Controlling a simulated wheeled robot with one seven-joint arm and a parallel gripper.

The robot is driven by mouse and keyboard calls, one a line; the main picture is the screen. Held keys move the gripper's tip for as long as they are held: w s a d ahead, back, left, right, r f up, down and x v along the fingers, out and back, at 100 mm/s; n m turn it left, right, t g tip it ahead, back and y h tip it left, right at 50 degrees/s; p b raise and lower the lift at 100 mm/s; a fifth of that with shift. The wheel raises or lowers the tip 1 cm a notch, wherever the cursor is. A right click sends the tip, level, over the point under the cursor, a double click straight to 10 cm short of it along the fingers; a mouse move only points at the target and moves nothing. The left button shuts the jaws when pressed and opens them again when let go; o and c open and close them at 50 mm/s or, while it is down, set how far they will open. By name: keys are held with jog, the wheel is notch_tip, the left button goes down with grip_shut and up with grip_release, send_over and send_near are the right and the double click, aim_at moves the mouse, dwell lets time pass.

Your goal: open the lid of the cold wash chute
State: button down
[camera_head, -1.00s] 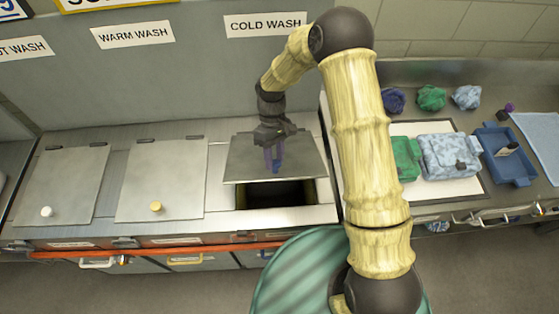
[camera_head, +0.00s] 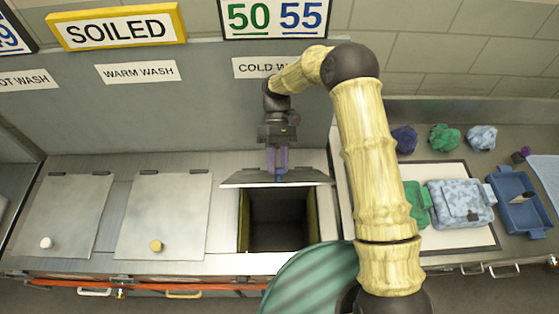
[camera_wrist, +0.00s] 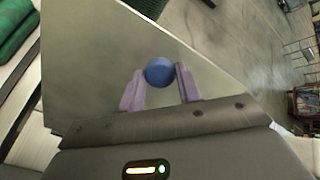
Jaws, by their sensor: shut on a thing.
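The cold wash chute lid (camera_head: 250,178) is a grey metal plate, raised and tilted up at the back of its opening. The square chute opening (camera_head: 278,220) below it is dark and largely uncovered. My gripper (camera_head: 277,172) is at the lid, with its purple fingers pointing down. In the wrist view the fingers (camera_wrist: 160,88) are on either side of a round blue knob (camera_wrist: 159,71) and shut on it, with the lid plate (camera_wrist: 95,60) behind. The head view hides the knob behind the fingers and lid.
Two closed lids, with a white knob (camera_head: 46,243) and a yellow knob (camera_head: 155,246), lie to the left. On the right counter are a light blue patterned bag (camera_head: 458,203), a green bag (camera_head: 416,204), a blue tray (camera_head: 520,202) and several folded cloths.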

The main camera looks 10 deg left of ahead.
jog(key=shift+w, duration=0.1)
dwell(0.3)
jog(key=c, duration=1.1)
grip_release()
jog(key=shift+c, duration=0.2)
jog(key=shift+o, duration=0.7)
jog(key=shift+w, duration=0.2)
jog(key=shift+s+a+r, duration=0.1)
jog(key=shift+r+b, duration=0.25)
jog(key=shift+b, duration=0.05)
notch_tip(320, 180, up, 9)
jog(key=b, duration=0.3)
jog(key=shift+r+b, duration=0.15)
jog(key=shift+b, duration=0.2)
